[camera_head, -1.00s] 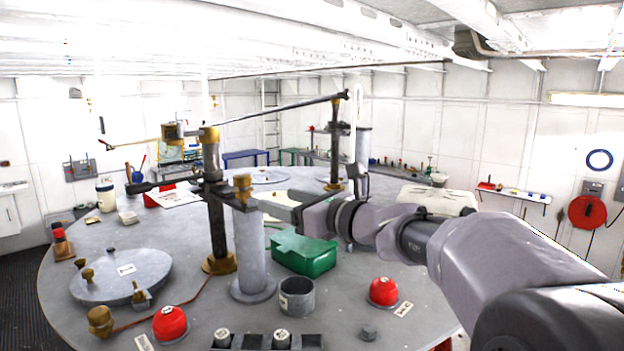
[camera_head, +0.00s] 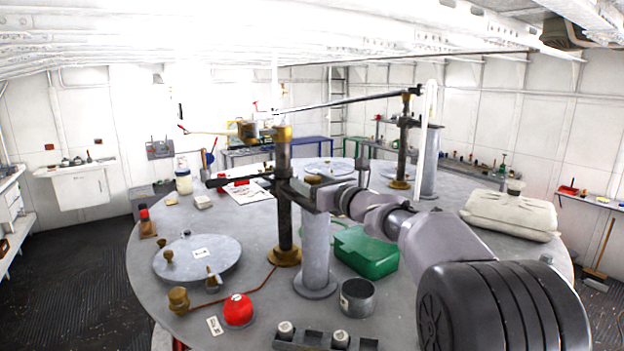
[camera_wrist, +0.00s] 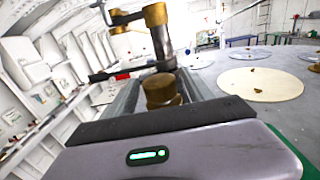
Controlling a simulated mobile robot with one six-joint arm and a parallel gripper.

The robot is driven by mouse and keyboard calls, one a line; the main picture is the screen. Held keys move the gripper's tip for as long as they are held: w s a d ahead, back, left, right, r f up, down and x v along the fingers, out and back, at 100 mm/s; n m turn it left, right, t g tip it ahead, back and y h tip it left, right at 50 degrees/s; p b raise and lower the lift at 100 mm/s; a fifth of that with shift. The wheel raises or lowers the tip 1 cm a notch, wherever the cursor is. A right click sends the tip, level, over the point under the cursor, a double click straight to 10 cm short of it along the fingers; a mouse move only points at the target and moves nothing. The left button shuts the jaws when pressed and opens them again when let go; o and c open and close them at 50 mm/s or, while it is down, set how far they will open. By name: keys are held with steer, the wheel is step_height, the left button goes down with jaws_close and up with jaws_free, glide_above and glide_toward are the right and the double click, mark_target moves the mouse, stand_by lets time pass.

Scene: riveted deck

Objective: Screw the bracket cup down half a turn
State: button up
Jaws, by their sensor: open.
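The bracket cup, a brass stepped knob, stands upright in the wrist view (camera_wrist: 162,90), on the dark bracket arm (camera_head: 297,186) fixed to the black post (camera_head: 284,220). My gripper (camera_wrist: 160,92) is open. Its two grey fingers reach forward on either side of the cup, which sits between them with no clear grip on it. In the head view my gripper (camera_head: 325,190) is at the bracket's end, above the grey pillar (camera_head: 316,250), and my wrist partly covers the cup there. Whether a finger touches the cup cannot be told.
A round grey table (camera_head: 190,310) carries a green box (camera_head: 366,252), a grey open pot (camera_head: 357,298), a red dome (camera_head: 238,310) and a round lid (camera_head: 197,258). A long rod (camera_head: 345,101) crosses above. A pale bag (camera_head: 510,214) lies to the right.

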steer(key=shift+c, duration=0.2)
jaws_close()
steer(key=shift+s+b, duration=0.1)
steer(key=shift+b, duration=0.2)
steer(key=shift+h+b, duration=0.3)
steer(key=shift+b, duration=0.15)
